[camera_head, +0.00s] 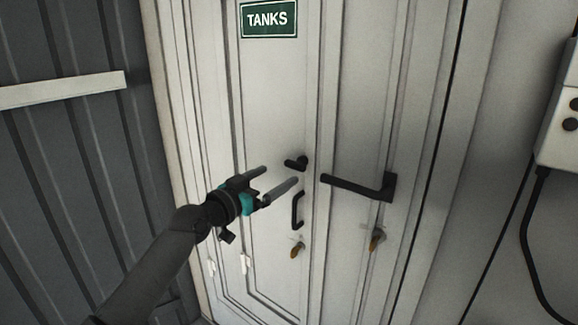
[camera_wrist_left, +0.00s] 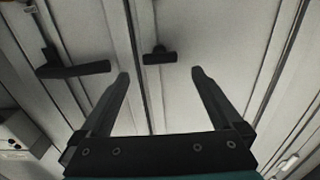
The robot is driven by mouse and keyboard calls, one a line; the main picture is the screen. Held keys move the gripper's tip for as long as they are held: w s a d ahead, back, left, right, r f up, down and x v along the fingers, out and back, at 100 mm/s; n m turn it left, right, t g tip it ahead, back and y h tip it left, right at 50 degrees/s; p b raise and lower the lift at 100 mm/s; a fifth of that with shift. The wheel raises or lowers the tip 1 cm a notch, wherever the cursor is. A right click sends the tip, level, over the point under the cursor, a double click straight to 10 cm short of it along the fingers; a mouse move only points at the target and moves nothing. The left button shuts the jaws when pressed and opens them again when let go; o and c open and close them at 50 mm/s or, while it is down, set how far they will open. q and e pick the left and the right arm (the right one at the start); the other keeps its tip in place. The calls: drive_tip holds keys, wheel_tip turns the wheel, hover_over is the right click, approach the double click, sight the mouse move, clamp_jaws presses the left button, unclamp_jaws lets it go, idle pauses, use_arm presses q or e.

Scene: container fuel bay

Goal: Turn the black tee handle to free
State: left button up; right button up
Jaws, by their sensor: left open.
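The black tee handle (camera_head: 296,163) sits on the left leaf of the pale double door, close to the seam. In the left wrist view the tee handle (camera_wrist_left: 160,57) lies just beyond the fingertips, roughly centred between them, its bar lying across the picture. My left gripper (camera_head: 281,175) is open and empty, its two fingers pointing at the door just left of and below the handle. The fingers (camera_wrist_left: 160,73) look apart from the handle. My right gripper is in neither view.
A black lever handle (camera_head: 360,187) is on the right leaf. A black pull handle (camera_head: 298,210) is below the tee handle, with brass-coloured lock pieces (camera_head: 377,238) lower down. A green TANKS sign (camera_head: 268,19) is above. A grey box (camera_head: 561,125) with a cable is at right.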

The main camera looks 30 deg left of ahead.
sight(293, 166)
use_arm(q)
drive_tip(key=shift+w+d+p, duration=0.15)
drive_tip(key=shift+w, duration=1.4)
drive_tip(key=shift+w+d+p, duration=0.1)
drive_tip(key=shift+w+p, duration=0.05)
drive_tip(key=shift+w, duration=1.4)
drive_tip(key=c, duration=1.3)
